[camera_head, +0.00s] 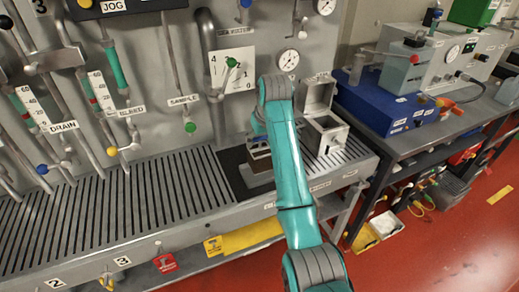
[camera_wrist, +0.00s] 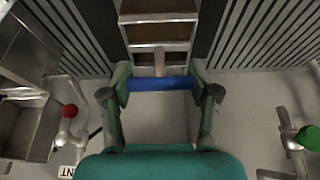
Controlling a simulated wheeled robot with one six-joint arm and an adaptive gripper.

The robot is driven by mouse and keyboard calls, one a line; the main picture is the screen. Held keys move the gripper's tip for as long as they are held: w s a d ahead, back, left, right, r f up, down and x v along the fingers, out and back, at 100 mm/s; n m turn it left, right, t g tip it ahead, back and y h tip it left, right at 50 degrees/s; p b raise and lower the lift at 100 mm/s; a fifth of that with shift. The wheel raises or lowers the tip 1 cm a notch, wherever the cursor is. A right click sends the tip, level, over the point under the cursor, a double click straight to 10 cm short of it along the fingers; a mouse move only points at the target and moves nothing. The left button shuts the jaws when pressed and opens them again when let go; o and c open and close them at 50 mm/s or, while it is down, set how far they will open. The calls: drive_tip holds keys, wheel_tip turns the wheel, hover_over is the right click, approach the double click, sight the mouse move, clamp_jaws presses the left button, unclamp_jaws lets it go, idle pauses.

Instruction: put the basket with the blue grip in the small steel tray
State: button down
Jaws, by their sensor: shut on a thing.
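The basket (camera_wrist: 158,32) has a steel frame with brown panels and a blue grip (camera_wrist: 160,84). In the wrist view it is at the top centre, cut off by the frame edge. My gripper (camera_wrist: 161,86) is shut on the blue grip, with one finger at each end of it. In the head view the basket (camera_head: 259,160) is over the dark patch of the slatted bench, partly hidden by my arm. I cannot tell whether it touches the surface below.
An open steel box (camera_head: 325,135) with a raised lid stands right of the basket. Its open inside seems to show at the wrist view's left (camera_wrist: 28,120). The panel behind carries pipes, valves and gauges. The slatted bench (camera_head: 120,205) is clear on the left.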

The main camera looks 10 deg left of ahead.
sight(261, 145)
drive_tip(key=shift+f, duration=1.95)
drive_tip(key=shift+c, duration=1.3)
unclamp_jaws()
drive_tip(key=v, duration=1.2)
